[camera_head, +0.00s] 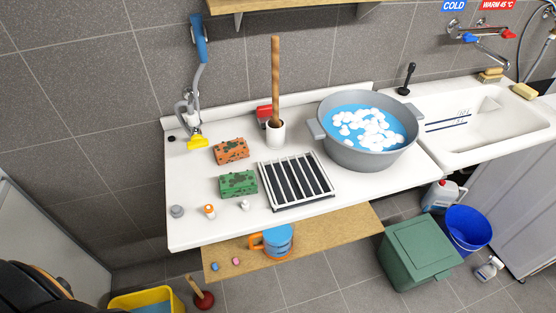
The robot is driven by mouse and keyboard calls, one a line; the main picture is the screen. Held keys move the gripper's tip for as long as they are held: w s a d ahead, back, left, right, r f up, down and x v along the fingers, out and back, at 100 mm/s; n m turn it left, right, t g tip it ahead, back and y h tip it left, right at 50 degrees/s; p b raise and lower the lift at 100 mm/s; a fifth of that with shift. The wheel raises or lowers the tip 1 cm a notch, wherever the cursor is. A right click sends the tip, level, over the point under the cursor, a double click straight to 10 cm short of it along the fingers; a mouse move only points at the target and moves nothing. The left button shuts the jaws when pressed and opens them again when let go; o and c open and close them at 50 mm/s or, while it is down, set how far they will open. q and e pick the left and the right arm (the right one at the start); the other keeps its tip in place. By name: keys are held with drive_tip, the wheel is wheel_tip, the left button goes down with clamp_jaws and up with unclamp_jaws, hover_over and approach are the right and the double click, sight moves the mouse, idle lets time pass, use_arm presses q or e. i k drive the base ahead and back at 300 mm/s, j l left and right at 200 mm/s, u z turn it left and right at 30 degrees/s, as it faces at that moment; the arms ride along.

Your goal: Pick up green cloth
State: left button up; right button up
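A green, dark-spotted block (239,184), looking more like a sponge than a cloth, lies flat on the white counter (205,230). It is left of a black-and-white slatted rack (296,181) and in front of an orange, dark-spotted block (231,151). Nothing covers it and nothing touches it from above. No other green cloth shows. Neither of my grippers is in view. A dark rounded shape at the lower left corner may be part of my body; I cannot tell.
A grey basin (365,159) with blue water stands right of the rack. A white cup (276,134) with a wooden handle stands behind. A wooden shelf (335,230) juts below. The counter's left front is mostly clear.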

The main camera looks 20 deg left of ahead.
sight(235, 184)
drive_tip(key=i+l+u, duration=0.2)
drive_tip(key=u, duration=0.25)
drive_tip(key=i+l+u, duration=0.4)
drive_tip(key=l+u, duration=0.25)
drive_tip(key=u, duration=0.2)
drive_tip(key=i, duration=0.05)
